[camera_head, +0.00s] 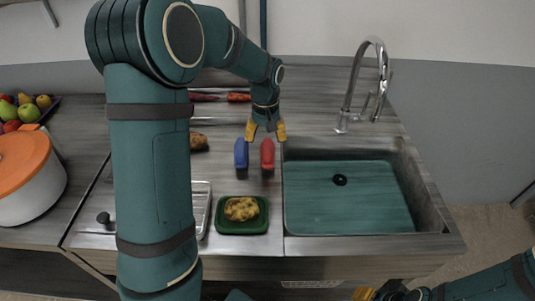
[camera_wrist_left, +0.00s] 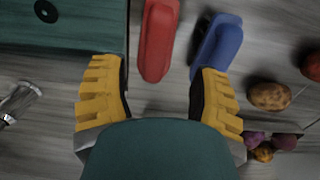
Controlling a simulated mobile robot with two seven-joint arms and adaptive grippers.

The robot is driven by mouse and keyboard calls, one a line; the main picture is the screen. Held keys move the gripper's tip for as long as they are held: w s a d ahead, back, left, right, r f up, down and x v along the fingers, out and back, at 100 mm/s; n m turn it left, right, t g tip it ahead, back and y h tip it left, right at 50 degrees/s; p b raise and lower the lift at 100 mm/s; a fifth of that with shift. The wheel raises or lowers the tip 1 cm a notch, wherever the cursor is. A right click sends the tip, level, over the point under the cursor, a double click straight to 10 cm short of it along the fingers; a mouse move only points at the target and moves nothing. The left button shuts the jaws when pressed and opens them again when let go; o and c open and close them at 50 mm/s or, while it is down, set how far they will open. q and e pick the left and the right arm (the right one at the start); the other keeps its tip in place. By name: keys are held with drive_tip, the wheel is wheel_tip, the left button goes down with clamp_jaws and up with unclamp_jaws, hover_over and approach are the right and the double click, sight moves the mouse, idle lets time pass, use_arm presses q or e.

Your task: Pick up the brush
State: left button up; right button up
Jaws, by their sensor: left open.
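A blue block-like item (camera_head: 241,154) and a red one (camera_head: 267,154) lie side by side on the counter left of the sink; I cannot tell for sure which is the brush. They also show in the left wrist view, the red one (camera_wrist_left: 157,40) between the fingers' lines and the blue one (camera_wrist_left: 217,45) beside the right-hand finger. My left gripper (camera_head: 266,135) is open and empty, just behind and above both items. My right gripper (camera_head: 364,293) shows only partly at the bottom edge, and its jaws are not clear.
The sink (camera_head: 435,215) with its tap (camera_head: 352,85) is on the right. A green dish (camera_head: 220,228) with food stands in front of the items. A potato (camera_head: 198,141) lies left of them. A white pot (camera_head: 30,190) with an orange lid stands far left.

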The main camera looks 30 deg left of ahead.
sight(268, 146)
use_arm(q)
drive_tip(key=f, duration=0.2)
drive_tip(key=f+b, duration=0.1)
drive_tip(key=f, duration=0.2)
drive_tip(key=shift+w+d, duration=0.15)
drive_tip(key=shift+d, duration=0.05)
drive_tip(key=shift+r, duration=0.1)
drive_tip(key=shift+o, duration=0.2)
clamp_jaws()
